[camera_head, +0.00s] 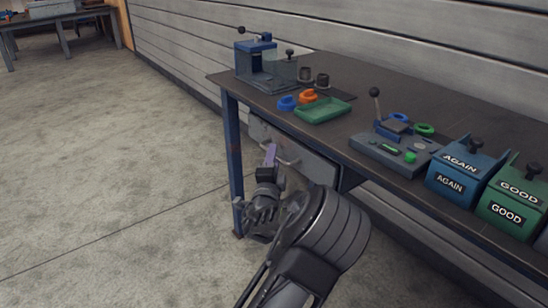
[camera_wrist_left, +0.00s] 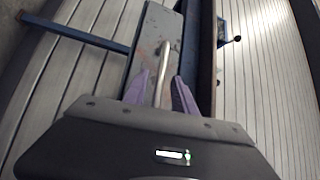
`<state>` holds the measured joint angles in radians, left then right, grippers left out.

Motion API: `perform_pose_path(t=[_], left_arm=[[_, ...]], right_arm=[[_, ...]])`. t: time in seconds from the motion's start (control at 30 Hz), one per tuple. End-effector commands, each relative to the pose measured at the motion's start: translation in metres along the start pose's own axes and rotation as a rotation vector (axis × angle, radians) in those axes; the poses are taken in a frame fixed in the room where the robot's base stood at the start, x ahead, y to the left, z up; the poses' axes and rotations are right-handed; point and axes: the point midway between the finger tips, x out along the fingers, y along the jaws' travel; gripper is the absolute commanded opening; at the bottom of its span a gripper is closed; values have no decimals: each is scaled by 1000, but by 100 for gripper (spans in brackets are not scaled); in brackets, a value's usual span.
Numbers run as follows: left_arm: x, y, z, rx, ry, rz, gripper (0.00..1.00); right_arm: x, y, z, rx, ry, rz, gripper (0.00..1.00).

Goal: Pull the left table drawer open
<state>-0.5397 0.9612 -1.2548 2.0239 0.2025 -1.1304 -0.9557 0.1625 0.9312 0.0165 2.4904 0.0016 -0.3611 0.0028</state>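The left table drawer (camera_head: 318,168) is a worn grey front under the dark tabletop, beside the blue table leg. It looks closed. Its pale bar handle (camera_head: 288,160) runs along the front; in the left wrist view the handle (camera_wrist_left: 163,62) points away from the camera. My left gripper (camera_head: 270,155) is at the left part of the handle. In the left wrist view its purple fingers (camera_wrist_left: 163,80) are apart, one on each side of the bar, with visible gaps. The fingertips' contact with the drawer front is hard to judge. My right gripper is not in view.
On the table (camera_head: 345,138) stand a blue fixture (camera_head: 256,62), a green tray (camera_head: 322,110), a grey lever fixture (camera_head: 392,150), a blue AGAIN bin (camera_head: 462,178) and a green GOOD bin (camera_head: 508,205). The floor (camera_head: 110,170) left of the table is clear.

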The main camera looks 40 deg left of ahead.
Motion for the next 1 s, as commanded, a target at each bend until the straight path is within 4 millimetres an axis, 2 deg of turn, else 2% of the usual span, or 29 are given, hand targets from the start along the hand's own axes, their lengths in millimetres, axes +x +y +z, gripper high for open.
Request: perform_pose_path(t=[0.13,0.43,0.83,1.0], left_arm=[[13,1,0,1,0,0,32],[16,0,0,0,0,2,32],[15,0,0,0,0,1,0],[15,0,0,0,0,2,0]], right_arm=[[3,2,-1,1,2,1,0],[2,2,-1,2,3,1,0],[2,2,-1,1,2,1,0],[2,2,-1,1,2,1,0]])
